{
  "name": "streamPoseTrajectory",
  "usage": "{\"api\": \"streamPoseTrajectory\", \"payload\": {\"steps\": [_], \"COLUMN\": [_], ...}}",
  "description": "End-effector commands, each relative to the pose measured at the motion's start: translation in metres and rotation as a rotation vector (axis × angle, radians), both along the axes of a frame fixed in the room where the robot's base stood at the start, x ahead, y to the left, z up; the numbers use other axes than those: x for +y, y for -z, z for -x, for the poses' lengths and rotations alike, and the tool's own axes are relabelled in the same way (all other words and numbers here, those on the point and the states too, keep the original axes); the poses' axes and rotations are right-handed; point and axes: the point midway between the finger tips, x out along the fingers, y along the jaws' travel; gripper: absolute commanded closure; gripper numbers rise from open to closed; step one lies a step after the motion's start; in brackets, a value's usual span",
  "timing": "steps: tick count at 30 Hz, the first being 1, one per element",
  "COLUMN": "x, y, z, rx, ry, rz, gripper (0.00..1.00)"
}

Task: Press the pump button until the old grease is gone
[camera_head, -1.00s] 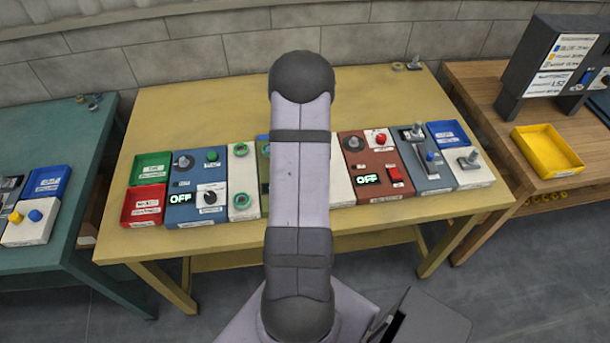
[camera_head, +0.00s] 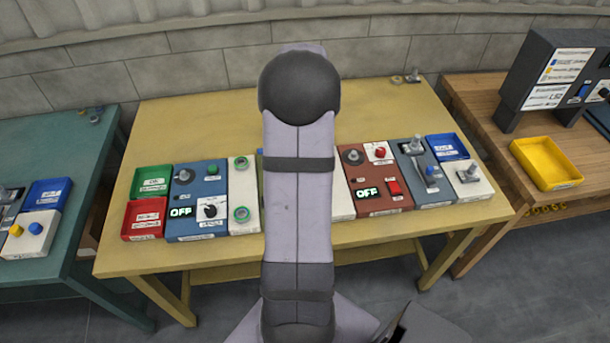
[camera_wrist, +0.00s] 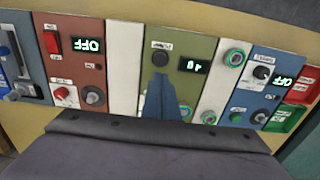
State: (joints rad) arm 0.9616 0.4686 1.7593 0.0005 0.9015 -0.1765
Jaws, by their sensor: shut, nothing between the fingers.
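The olive-green panel (camera_wrist: 196,46) is in the middle of the wrist view, seen upside down. It carries a round black button (camera_wrist: 159,58) with a small label and a display (camera_wrist: 194,66) with lit green characters. I cannot read which control is labelled as the pump. My gripper (camera_wrist: 160,84) is shut and empty, in front of this panel, its tip just below the black button in the picture. Whether it touches anything cannot be told. It covers part of the panel's lower controls. In the head view my arm hides the gripper and nearly all of the panel.
A red-brown panel (camera_head: 377,179) and a blue panel (camera_head: 197,184) flank it, both with OFF displays. A white panel with green-ringed parts (camera_head: 242,190) stands between. Trays, including a red one (camera_head: 144,218), sit at the row's ends.

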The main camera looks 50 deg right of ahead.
Motion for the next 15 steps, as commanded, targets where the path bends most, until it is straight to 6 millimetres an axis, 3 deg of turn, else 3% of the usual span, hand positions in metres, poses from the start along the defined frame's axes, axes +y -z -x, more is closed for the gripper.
{"api": "streamPoseTrajectory", "payload": {"steps": [6, 15], "x": [0.0, 0.0001], "y": [-0.0118, -0.0131], "z": [0.0, 0.0001], "rx": [-0.001, 0.0], "ry": [0.0, 0.0], "rz": [0.001, 0.0], "gripper": [1.0, 1.0]}}
